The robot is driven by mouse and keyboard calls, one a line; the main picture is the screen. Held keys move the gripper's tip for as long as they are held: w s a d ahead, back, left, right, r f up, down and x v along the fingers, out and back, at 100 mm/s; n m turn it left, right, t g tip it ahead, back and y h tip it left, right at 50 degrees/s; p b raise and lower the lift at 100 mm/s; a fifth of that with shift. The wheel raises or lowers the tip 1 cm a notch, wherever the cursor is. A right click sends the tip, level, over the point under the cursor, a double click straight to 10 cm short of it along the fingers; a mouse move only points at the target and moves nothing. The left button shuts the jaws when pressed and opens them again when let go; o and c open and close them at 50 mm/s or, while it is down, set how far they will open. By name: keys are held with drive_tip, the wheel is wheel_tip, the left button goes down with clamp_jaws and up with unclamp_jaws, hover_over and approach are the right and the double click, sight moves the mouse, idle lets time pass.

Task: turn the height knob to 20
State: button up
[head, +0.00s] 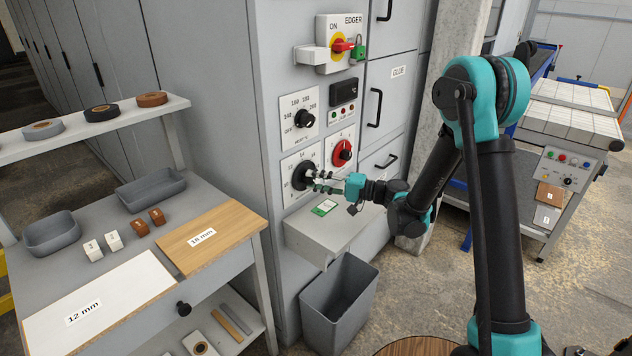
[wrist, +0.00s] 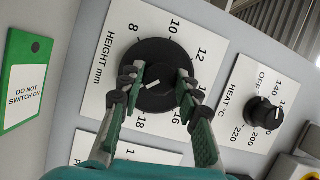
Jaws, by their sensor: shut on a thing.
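The height knob (wrist: 150,100) is a round black dial on a white plate marked HEIGHT mm (wrist: 96,75). In the wrist view 8, 10, 12, 16 and 18 can be read around it; my fingers hide other parts of the scale, and 20 is not readable. A short white line shows at the knob's middle, tilted a little; I cannot tell which end points. My gripper (wrist: 156,77) is shut on the knob, one finger on each side. In the head view, the knob (head: 302,175) is low on the grey cabinet, with my gripper (head: 322,181) reaching it from the right.
The heat knob (wrist: 265,112) is right of the height plate. A red knob (head: 342,153) is close above my gripper. A green DO NOT SWITCH ON tag (head: 323,208) lies on the ledge below. A grey bin (head: 338,305) stands underneath. A table with boards is left.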

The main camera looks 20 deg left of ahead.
drive_tip(key=o, duration=1.2)
drive_tip(key=shift+c, duration=0.2)
drive_tip(key=shift+d, duration=0.1)
drive_tip(key=d, duration=1.2)
drive_tip(key=s+d+f+t+h, duration=0.1)
drive_tip(key=s+d+f+h, duration=0.2)
drive_tip(key=s+d+h, duration=0.3)
drive_tip(key=s+d+f+m+t+h, duration=0.1)
drive_tip(key=s+d+f+h, duration=0.2)
drive_tip(key=d, duration=1.3)
drive_tip(key=s+d+f+t+h, duration=0.2)
drive_tip(key=s+d+f+h, duration=0.1)
drive_tip(key=s+d+h, duration=0.6)
drive_tip(key=shift+s+d+f+m, duration=0.25)
drive_tip(key=shift+s+d, duration=0.25)
drive_tip(key=shift+d, duration=0.65)
